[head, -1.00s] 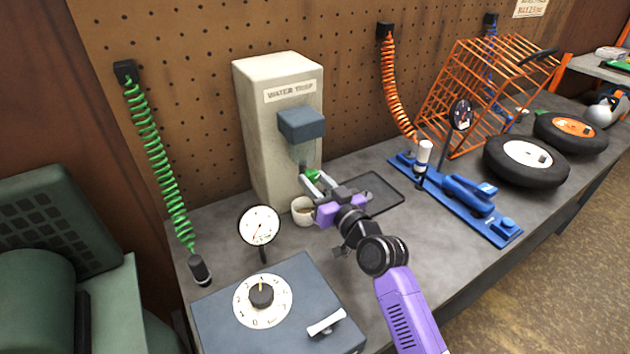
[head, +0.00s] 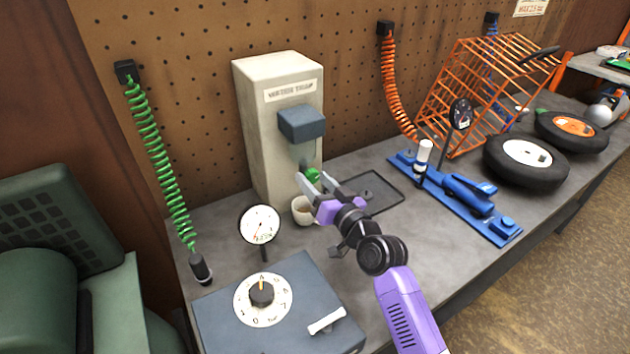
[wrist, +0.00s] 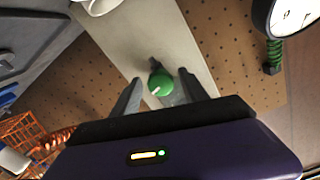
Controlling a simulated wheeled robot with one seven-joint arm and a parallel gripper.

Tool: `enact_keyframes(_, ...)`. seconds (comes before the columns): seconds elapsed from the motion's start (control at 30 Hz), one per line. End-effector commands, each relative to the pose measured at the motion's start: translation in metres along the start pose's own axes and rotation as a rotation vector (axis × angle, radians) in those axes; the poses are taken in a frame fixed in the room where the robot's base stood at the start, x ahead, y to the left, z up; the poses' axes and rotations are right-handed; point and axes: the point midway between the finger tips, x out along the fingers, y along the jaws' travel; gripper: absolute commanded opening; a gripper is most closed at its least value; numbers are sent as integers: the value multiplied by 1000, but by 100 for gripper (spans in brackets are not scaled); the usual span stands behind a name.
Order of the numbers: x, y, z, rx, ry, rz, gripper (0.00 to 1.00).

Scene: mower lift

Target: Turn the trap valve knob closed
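The water trap (head: 277,130) is a tall cream box standing at the back of the bench against the pegboard. Its green valve knob (head: 312,175) sits low on the front, below a blue-grey block. In the wrist view the round green knob (wrist: 160,83) shows a white mark on its face, and it lies ahead of and between the two fingertips. My purple gripper (head: 315,184) is at the trap's front. Its fingers are spread with a gap on each side of the knob; I cannot see them touching it.
A white cup (head: 302,211) with brown contents stands just below the gripper. A dark tray (head: 375,192) lies to the right. A dial box (head: 275,305) and a round gauge (head: 259,225) are in front, and a blue jack (head: 465,195) is farther right.

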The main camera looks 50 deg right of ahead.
Motion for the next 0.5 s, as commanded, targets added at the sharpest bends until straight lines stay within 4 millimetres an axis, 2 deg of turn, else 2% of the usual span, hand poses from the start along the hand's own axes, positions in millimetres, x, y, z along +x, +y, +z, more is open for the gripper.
enact_keyframes(0.33,-2,0,0,-1,1,0,56)
enact_keyframes(0.5,-20,1,1,-3,0,1,56)
